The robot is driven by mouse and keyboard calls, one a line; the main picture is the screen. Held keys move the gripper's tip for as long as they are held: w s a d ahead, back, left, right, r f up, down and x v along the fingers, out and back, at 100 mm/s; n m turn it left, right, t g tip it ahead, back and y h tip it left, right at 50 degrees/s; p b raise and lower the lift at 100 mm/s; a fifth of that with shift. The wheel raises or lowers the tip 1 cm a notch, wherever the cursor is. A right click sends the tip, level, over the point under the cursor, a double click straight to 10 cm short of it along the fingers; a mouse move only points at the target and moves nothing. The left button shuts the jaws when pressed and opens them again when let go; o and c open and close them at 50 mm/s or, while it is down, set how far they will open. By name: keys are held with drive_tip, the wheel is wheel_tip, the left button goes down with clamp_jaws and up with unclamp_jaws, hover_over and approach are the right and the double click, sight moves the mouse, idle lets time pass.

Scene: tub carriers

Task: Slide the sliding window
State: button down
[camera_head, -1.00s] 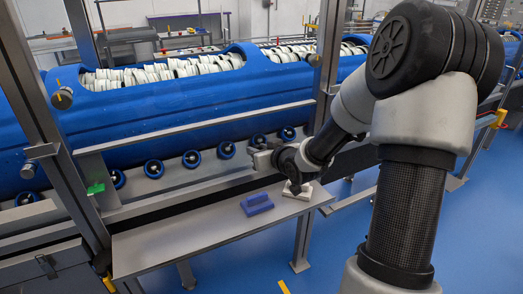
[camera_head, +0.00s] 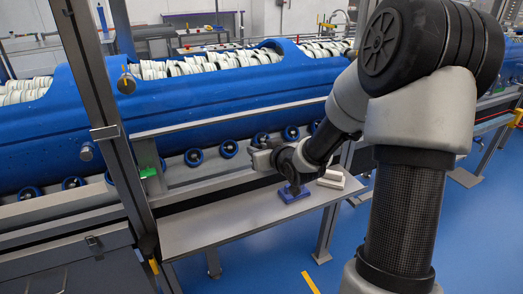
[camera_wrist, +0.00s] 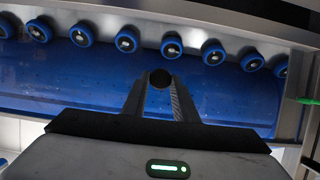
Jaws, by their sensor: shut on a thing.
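The sliding window seems to be a clear pane in the metal frame along the front of the blue carrier line; its edges are hard to make out. In the wrist view its dark round knob (camera_wrist: 160,78) sits between the fingertips of my gripper (camera_wrist: 158,88), and the gripper is shut on it. In the head view my gripper (camera_head: 261,160) reaches to the front of the frame, above the grey shelf (camera_head: 205,222). My own arm hides part of the frame to the right, and the knob is too small to tell there.
Blue rollers (camera_head: 228,149) line the blue tub wall behind the window. A blue block (camera_head: 294,195) and a white block (camera_head: 333,183) lie on the shelf. A metal post (camera_head: 110,130) with a green piece (camera_head: 148,172) beside it stands left of my gripper.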

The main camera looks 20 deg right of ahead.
drive_tip(key=shift+a, duration=0.35)
drive_tip(key=shift+a, duration=0.1)
drive_tip(key=c, duration=1.4)
unclamp_jaws()
drive_tip(key=shift+s, duration=0.1)
drive_tip(key=shift+c, duration=0.2)
drive_tip(key=p+v, duration=0.3)
drive_tip(key=v, duration=0.9)
